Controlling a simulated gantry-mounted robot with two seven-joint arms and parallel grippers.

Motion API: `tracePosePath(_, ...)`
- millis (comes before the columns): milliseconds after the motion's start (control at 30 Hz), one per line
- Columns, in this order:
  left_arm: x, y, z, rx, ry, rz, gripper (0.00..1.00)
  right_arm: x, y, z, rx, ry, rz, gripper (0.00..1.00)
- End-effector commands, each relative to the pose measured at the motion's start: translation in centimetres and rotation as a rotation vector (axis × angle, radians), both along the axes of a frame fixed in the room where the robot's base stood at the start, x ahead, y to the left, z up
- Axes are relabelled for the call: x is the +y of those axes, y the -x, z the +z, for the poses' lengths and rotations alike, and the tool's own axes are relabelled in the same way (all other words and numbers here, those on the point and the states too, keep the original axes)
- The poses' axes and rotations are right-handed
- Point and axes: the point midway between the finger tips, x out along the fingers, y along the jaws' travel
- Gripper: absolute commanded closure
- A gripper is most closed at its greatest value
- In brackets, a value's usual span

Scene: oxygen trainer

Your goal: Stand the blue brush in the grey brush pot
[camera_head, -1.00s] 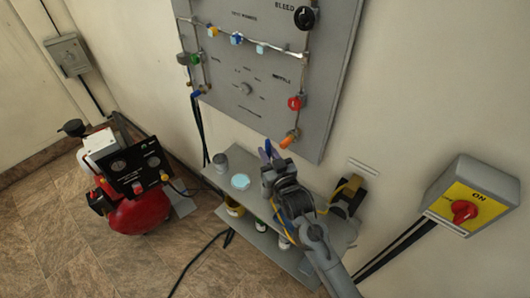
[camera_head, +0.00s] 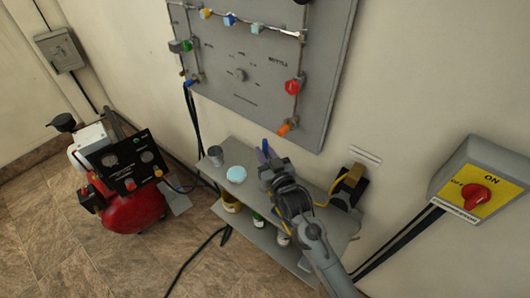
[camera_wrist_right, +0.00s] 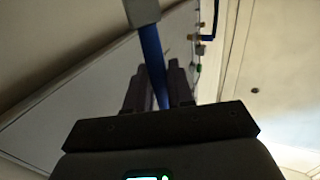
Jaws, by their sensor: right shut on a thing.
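The grey brush pot (camera_head: 216,155) stands upright on the grey shelf, left of a pale blue disc. My right gripper (camera_head: 268,157) is above the shelf, to the right of the pot and the disc, and apart from both. In the right wrist view, its dark fingers (camera_wrist_right: 159,85) are shut on the blue brush (camera_wrist_right: 152,55). The brush's blue handle runs between the fingers towards a grey block-like end at the top edge of the picture. In the head view the brush is small and partly hidden by the gripper. My left gripper is not in view.
The pale blue disc (camera_head: 236,174) lies between pot and gripper. The grey valve panel (camera_head: 250,75) hangs on the wall behind. A black and yellow device (camera_head: 349,185) stands at the shelf's right. Several containers, including a yellow one (camera_head: 231,204), are below. A red compressor (camera_head: 135,208) stands left.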

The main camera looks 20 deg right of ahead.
Motion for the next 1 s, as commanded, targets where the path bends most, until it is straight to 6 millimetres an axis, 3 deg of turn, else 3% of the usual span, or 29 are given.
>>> tracePosePath(1000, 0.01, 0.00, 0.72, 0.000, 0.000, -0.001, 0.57, 0.00, -0.03, 0.03, 0.000, 0.000, 0.000, 1.00)
